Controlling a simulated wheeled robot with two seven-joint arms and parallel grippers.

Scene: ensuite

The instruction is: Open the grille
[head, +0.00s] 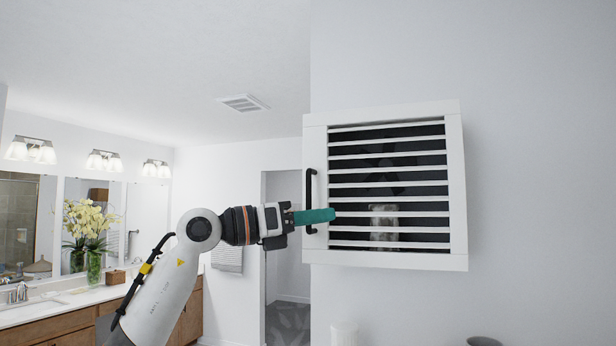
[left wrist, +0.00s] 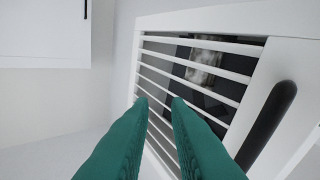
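The grille (head: 455,185) is a white framed panel with white horizontal slats over a dark inside, mounted on the wall at the right. It looks shut. Its black bar handle (head: 309,190) stands upright on the left side of the frame. My left gripper (head: 330,214) has green fingers and is in front of the handle's lower part, hiding some of it. In the left wrist view the fingers (left wrist: 159,100) are apart with nothing between them and point at the slats (left wrist: 205,70). There the handle (left wrist: 268,125) lies to the right, outside the fingers. My right gripper is not in view.
A vanity counter (head: 60,303) with a vase of flowers (head: 92,235) and mirrors runs along the left. A doorway (head: 285,240) is behind my left arm. A white panel (left wrist: 45,35) shows at the top left of the left wrist view. The wall beside the grille is bare.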

